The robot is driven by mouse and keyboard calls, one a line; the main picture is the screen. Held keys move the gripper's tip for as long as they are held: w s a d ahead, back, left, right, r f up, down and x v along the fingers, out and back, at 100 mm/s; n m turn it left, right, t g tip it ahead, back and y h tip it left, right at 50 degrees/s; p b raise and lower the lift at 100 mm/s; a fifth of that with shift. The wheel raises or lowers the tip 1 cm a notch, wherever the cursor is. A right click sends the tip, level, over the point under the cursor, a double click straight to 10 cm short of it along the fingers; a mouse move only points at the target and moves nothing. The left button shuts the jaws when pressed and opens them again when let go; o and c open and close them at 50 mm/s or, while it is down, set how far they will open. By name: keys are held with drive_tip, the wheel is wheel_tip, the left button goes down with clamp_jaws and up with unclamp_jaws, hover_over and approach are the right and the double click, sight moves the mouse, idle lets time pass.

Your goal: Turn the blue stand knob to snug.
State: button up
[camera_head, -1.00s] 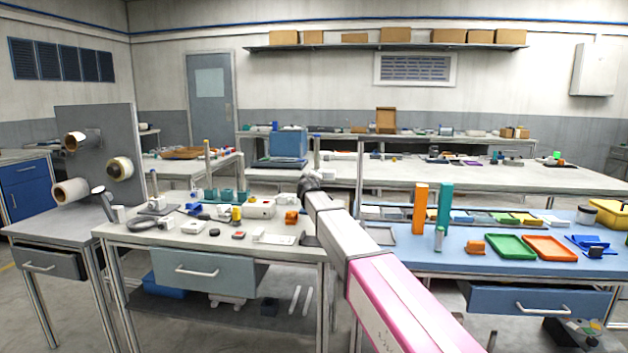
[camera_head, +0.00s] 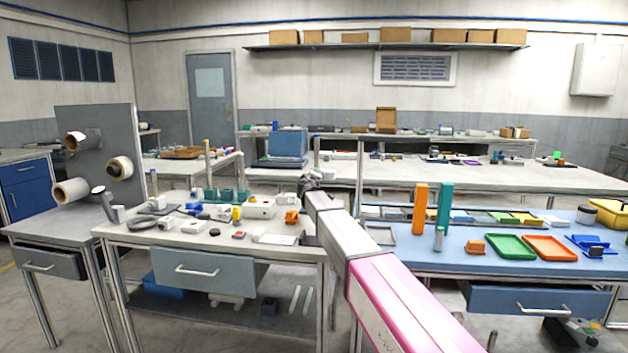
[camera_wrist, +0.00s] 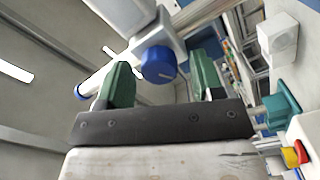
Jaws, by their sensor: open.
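A round blue knob (camera_wrist: 158,65) with a pale line on its face shows in the wrist view, on the underside or near side of a white block on a light bar. My gripper (camera_wrist: 164,72) is open, with one green finger to the left of the knob and one to the right. Gaps show on both sides, so neither finger visibly grips it. In the head view the far end of my arm (camera_head: 312,184) is over the back right of the left workbench; the knob and the fingers cannot be made out there.
A white block (camera_wrist: 278,38), a teal part (camera_wrist: 281,108) and a red and yellow part (camera_wrist: 295,154) lie right of my gripper. The left workbench (camera_head: 130,232) holds many small parts; a blue-topped bench (camera_head: 430,262) stands right.

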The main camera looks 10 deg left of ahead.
drive_tip(key=s, duration=1)
drive_tip(key=shift+s+a, duration=0.2)
drive_tip(key=shift+s, duration=0.2)
